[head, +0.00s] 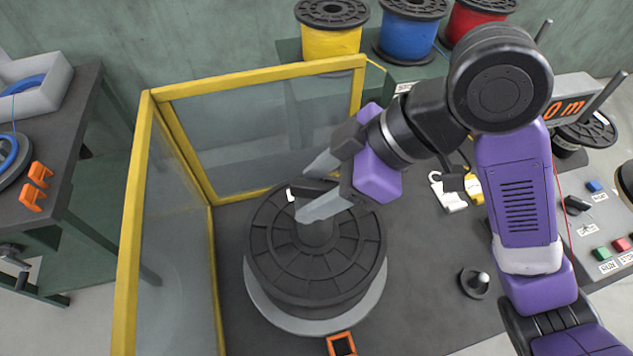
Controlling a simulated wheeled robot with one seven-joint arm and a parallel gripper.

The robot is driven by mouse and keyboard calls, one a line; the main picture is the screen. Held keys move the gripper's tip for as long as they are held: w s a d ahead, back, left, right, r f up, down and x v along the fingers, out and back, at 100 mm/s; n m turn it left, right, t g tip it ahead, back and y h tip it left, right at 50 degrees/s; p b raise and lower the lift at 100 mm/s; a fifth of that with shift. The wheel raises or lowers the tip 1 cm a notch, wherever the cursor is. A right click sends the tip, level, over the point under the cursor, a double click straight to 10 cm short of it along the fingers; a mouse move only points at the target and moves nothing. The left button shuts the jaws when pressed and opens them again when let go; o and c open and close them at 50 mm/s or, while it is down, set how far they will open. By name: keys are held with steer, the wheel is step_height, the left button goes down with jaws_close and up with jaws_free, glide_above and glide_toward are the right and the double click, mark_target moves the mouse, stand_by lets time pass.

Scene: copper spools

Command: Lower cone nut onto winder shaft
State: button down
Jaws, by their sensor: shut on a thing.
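A large black spool (280,245) lies flat on a grey round plate (268,312) inside the yellow-framed guard. My gripper (304,194) is above the middle of the spool, its two grey fingers shut on a dark piece, which I take as the cone nut (317,230). The nut is over the spool's hub, and the fingers cover part of it. I cannot tell whether it touches the hub. The winder shaft is hidden beneath the nut and fingers.
The yellow guard frame (135,220) with clear panels stands left and behind. A small dark cone-topped part (475,282) and a padlock (449,195) lie to the right. Yellow (331,40), blue (409,36) and red (470,20) spools stand behind. A button panel (602,235) is at far right.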

steer(key=shift+c, duration=2.3)
jaws_free()
steer(key=v, duration=0.7)
steer(key=shift+d+r, duration=0.25)
steer(key=shift+r, duration=0.1)
